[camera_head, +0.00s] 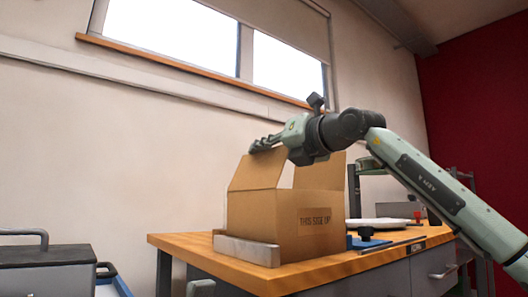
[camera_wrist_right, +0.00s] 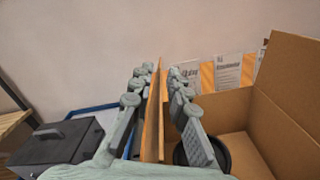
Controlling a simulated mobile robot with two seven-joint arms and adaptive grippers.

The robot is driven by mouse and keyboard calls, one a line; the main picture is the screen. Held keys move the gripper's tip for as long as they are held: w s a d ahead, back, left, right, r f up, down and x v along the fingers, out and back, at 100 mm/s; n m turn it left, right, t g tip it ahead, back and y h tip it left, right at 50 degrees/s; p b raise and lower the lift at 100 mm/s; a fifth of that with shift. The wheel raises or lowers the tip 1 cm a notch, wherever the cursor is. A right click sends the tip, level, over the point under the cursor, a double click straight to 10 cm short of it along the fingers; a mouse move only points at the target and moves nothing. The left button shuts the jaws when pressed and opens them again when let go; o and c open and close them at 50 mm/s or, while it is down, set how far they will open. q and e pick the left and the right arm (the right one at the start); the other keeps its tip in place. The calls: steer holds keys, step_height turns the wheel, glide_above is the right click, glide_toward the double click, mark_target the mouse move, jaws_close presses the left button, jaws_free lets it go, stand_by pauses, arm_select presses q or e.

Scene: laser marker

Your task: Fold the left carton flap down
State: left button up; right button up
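An open brown cardboard carton (camera_head: 270,222) marked "THIS SIDE UP" stands on the wooden table. My right gripper (camera_head: 265,143) is at the top edge of the left flap. In the right wrist view, the left flap (camera_wrist_right: 153,120) shows edge-on between the two fingers of my right gripper (camera_wrist_right: 161,78). The fingers are apart, with a visible gap on the right side of the flap. A dark round object (camera_wrist_right: 215,152) sits inside the carton. My left gripper is not seen.
A metal bar (camera_head: 246,250) lies along the carton's left side on the table (camera_head: 190,243). A dark grey box with a handle (camera_head: 45,256) stands at far left. A white round item (camera_head: 378,223) and blue parts lie right of the carton.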

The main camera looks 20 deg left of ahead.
stand_by(0.3)
steer(key=v, duration=1.2)
steer(key=shift+f, duration=0.1)
